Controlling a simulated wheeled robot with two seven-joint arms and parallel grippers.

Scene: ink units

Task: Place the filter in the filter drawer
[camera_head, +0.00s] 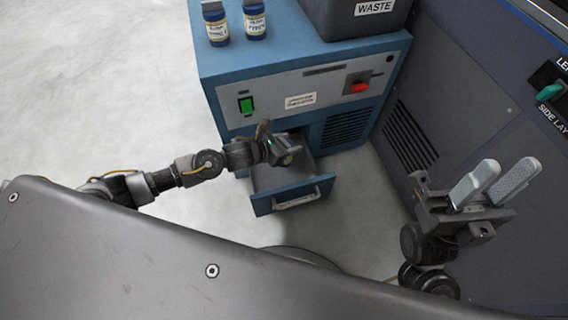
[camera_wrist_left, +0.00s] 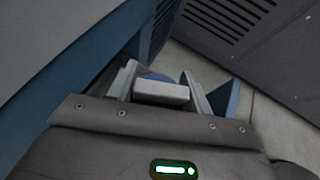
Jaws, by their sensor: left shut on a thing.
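The filter drawer (camera_head: 262,206) is pulled out at the bottom front of the blue unit, with a pale handle on its front. My left gripper (camera_head: 290,155) is above the inner part of the drawer, pointing down and away. It is shut on a pale grey block, which I take to be the filter (camera_wrist_left: 161,92), seen between the two fingers in the left wrist view. In the head view the gripper mostly hides the filter. I cannot tell whether the filter touches the drawer. My right gripper (camera_head: 508,170) is at the right, fingers apart and empty.
The blue unit (camera_head: 225,95) carries two dark bottles (camera_head: 234,22) and a grey waste bin (camera_head: 345,22) on top. Its front has a green switch (camera_head: 246,105) and a red knob (camera_head: 360,87). A dark cabinet (camera_head: 430,90) stands close on the right. The floor left is clear.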

